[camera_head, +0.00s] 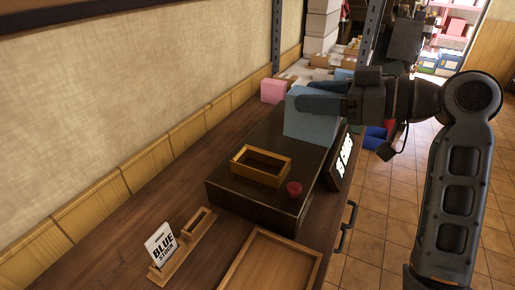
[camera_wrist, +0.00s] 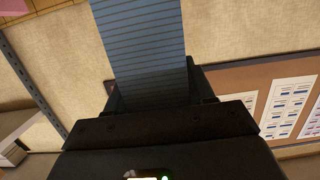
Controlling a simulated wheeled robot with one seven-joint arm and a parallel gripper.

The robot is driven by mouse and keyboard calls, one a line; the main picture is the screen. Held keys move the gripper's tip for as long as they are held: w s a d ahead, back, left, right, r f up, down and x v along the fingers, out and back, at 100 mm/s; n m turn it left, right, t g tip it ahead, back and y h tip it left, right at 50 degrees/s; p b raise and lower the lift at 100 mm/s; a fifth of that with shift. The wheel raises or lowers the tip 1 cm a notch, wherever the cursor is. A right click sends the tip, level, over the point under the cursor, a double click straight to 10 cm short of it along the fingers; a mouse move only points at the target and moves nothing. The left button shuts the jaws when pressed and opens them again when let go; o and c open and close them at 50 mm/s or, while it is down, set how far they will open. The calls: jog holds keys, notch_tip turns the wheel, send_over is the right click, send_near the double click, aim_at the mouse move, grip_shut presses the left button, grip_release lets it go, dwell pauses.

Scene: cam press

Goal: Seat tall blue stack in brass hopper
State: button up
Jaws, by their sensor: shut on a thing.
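The tall blue stack (camera_head: 310,124) is held in my gripper (camera_head: 318,103), beyond the brass hopper and over the far part of the dark press. Its layered side fills the upper middle of the wrist view (camera_wrist: 145,50), between the dark jaws (camera_wrist: 155,100). The brass hopper (camera_head: 240,170) is an open rectangular frame on top of the press (camera_head: 230,195). Its inside looks empty. The stack is apart from the hopper; whether its lower end touches the press top I cannot tell.
A red button (camera_head: 294,188) sits beside the hopper. A lit sign (camera_head: 345,163) is on the press's right side. A "BLUE STACK" card (camera_head: 160,243) stands in a wooden holder, near an empty wooden tray (camera_head: 313,268). A pink block (camera_head: 273,91) lies behind, by shelves.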

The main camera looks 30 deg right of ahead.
jog(key=shift+w+a+f+p, duration=0.2)
jog(key=shift+w+a+f, duration=0.65)
jog(key=shift+a+f, duration=0.6)
jog(key=shift+w+a+f+p, duration=0.25)
jog(key=shift+w+a+f, duration=0.7)
jog(key=shift+f, duration=0.75)
jog(key=shift+w+a+f+p, duration=0.2)
jog(key=shift+w+a+f, duration=0.5)
jog(key=shift+a+f, duration=0.85)
jog(key=shift+d+f, duration=0.1)
jog(key=shift+f, duration=0.05)
jog(key=shift+f, duration=0.15)
jog(key=o, duration=1.3)
jog(key=shift+o, duration=0.2)
jog(key=shift+r, duration=0.2)
jog(key=b+v, duration=0.1)
jog(key=v, duration=1.1)
jog(key=shift+b, duration=0.35)
